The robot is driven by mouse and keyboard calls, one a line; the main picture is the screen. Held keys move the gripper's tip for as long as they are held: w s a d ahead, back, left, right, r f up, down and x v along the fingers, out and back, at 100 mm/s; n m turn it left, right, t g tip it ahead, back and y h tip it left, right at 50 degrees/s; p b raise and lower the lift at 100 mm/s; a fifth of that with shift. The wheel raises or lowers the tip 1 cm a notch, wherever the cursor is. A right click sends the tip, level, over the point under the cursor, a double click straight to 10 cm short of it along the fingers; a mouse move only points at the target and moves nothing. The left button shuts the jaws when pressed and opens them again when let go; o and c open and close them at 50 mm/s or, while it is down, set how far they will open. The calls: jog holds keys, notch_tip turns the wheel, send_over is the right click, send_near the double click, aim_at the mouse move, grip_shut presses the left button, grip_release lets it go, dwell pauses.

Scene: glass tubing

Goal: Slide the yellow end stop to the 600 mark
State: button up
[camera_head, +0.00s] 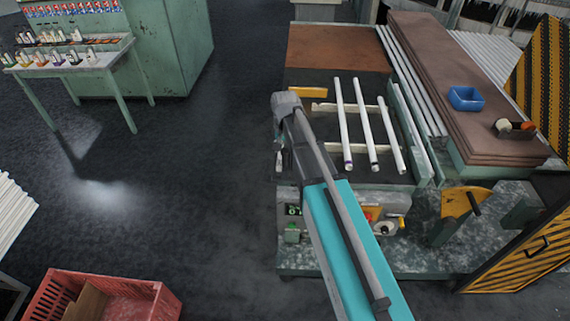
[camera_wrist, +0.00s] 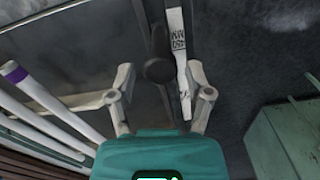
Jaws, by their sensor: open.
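A yellow bar (camera_head: 308,91), which looks like the end stop, lies at the back left of the machine bed in the head view. It does not show in the wrist view. My gripper (camera_wrist: 160,70) is open and points down at the bed's left edge, where my arm partly hides it in the head view. A dark rounded knob (camera_wrist: 158,71) shows between its fingers, apart from both. A white scale strip (camera_wrist: 177,45) with black printing runs beside the knob; a number that looks like 450 is on it. I cannot make out the 600 mark.
Several white tubes (camera_head: 367,125) lie on the bed to the right of my gripper. A control panel (camera_head: 375,213) is at the bed's front.

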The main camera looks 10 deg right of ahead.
aim_at(285, 159)
jog(key=shift+f+b, duration=2.3)
jog(key=shift+f, duration=0.35)
grip_shut()
